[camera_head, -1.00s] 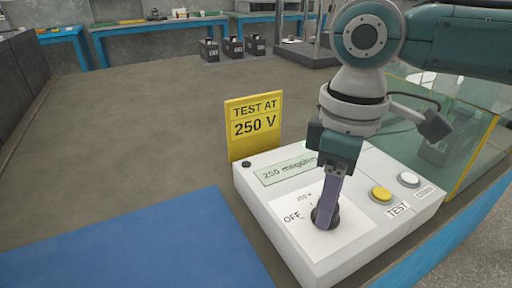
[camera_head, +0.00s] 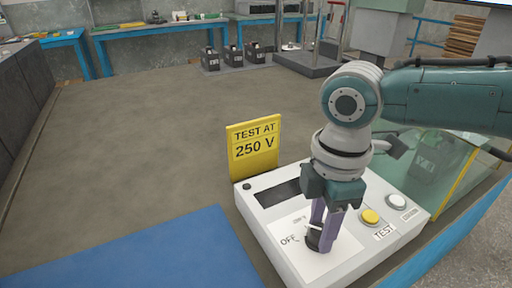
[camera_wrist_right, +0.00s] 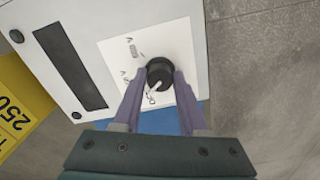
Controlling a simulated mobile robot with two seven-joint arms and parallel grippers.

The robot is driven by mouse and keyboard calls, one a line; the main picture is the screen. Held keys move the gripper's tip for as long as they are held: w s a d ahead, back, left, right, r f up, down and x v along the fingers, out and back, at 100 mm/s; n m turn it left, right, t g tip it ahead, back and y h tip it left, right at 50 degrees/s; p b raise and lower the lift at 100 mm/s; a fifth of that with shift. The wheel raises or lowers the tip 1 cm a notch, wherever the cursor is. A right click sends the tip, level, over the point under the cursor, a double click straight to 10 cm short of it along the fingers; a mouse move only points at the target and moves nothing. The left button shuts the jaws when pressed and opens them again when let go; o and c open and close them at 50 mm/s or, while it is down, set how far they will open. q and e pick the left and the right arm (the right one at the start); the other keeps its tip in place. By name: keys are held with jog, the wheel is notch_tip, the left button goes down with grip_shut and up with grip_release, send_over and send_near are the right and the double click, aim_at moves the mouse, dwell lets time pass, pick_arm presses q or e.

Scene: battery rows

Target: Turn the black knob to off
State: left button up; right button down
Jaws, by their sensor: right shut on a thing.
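The black knob (camera_head: 312,241) is on the white tester box (camera_head: 283,236), beside the printed OFF mark. It also shows in the right wrist view (camera_wrist_right: 160,72), where its white pointer line is directed at the OFF lettering. My right gripper (camera_head: 321,238) comes down from above with its two purple fingers shut around the knob, one on each side, also in the wrist view (camera_wrist_right: 157,80). The box's display window (camera_head: 279,193) is dark. My left gripper is not in view.
A yellow "TEST AT 250 V" sign (camera_head: 253,147) stands behind the box. A yellow button (camera_head: 370,217) and a white button (camera_head: 397,201) sit right of the knob. A blue mat (camera_head: 150,255) lies left. A clear panelled enclosure (camera_head: 440,165) stands at right.

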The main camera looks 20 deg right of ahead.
aim_at(320, 231)
jog(key=shift+n+p, duration=0.6)
jog(key=shift+n, duration=1.7)
jog(key=shift+c, duration=2.2)
grip_release()
jog(key=shift+r, duration=0.1)
notch_tip(320, 231, up, 9)
jog(key=shift+f+p, duration=0.2)
jog(key=shift+p, duration=1)
jog(key=shift+r, duration=0.6)
jog(key=shift+a, duration=0.1)
